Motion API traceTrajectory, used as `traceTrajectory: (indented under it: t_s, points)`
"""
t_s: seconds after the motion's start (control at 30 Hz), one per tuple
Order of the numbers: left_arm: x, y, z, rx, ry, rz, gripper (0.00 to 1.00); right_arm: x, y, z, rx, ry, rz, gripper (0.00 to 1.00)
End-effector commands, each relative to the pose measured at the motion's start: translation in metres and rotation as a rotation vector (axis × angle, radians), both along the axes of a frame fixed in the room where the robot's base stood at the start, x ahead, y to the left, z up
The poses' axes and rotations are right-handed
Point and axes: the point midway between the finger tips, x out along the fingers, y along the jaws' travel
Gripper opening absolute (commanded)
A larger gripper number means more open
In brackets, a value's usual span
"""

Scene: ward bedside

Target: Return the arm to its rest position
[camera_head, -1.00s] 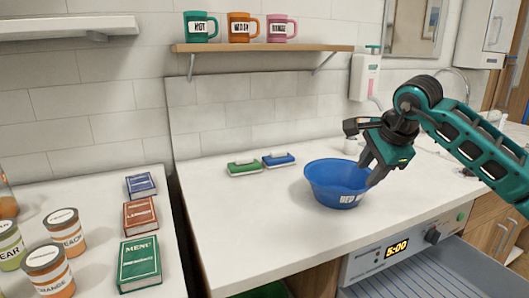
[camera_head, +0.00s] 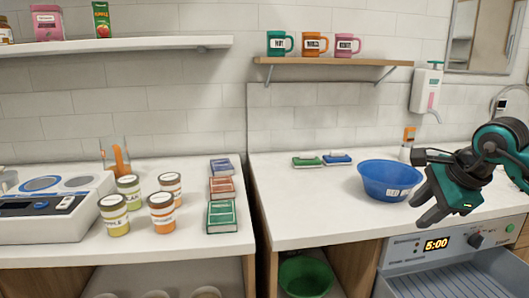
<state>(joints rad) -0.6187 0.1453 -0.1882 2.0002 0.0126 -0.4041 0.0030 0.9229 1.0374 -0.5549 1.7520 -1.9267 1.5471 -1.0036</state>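My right gripper (camera_head: 420,210) is at the right, teal and black, with its arm coming in from the right edge. Its two grey fingers point down and left and look spread, with nothing between them. It is in front of the right side of the blue bowl (camera_head: 384,182) in the picture and hides part of that side. The bowl stands upright on the right-hand white counter and has a white label. I cannot tell if the fingers touch it. My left gripper is not in view.
Green and blue packs (camera_head: 308,161) lie behind the bowl. A shelf (camera_head: 340,62) with three mugs is above. An open drawer (camera_head: 450,275) sits below the counter. Jars, books and a hotplate device (camera_head: 40,228) stand on the left counter (camera_head: 190,250).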

Motion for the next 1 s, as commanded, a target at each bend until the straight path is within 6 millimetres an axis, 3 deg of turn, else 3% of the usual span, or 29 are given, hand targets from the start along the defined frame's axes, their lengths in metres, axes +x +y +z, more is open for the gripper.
traceTrajectory:
  t_s: [0.03,0.2,0.3,0.4,0.5,0.63,0.73,0.8,0.83,1.0]
  points:
    - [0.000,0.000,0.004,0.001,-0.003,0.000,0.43,-0.001,0.027,-0.014,0.100,0.021,0.027,0.39]
    - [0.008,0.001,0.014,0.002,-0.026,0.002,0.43,-0.017,0.128,-0.049,0.559,0.123,0.056,0.39]
    - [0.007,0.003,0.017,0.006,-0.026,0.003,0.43,-0.034,0.185,-0.054,0.909,0.236,0.002,0.39]
    - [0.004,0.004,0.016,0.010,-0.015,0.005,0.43,-0.050,0.225,-0.050,1.273,0.382,-0.121,0.39]
    - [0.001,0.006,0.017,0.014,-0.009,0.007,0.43,-0.057,0.244,-0.044,1.625,0.546,-0.313,0.39]
    - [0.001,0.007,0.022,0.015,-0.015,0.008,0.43,-0.057,0.240,-0.052,2.046,0.778,-0.662,0.39]
    - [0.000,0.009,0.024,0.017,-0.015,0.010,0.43,-0.059,0.222,-0.078,2.330,0.956,-1.011,0.39]
    - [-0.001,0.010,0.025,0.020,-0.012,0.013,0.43,-0.065,0.207,-0.108,2.500,1.074,-1.298,0.39]
    - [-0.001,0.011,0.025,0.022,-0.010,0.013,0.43,-0.069,0.201,-0.123,-2.562,-1.120,1.431,0.39]
    - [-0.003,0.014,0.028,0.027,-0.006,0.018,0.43,-0.124,0.174,-0.218,-1.803,-0.851,1.466,0.39]
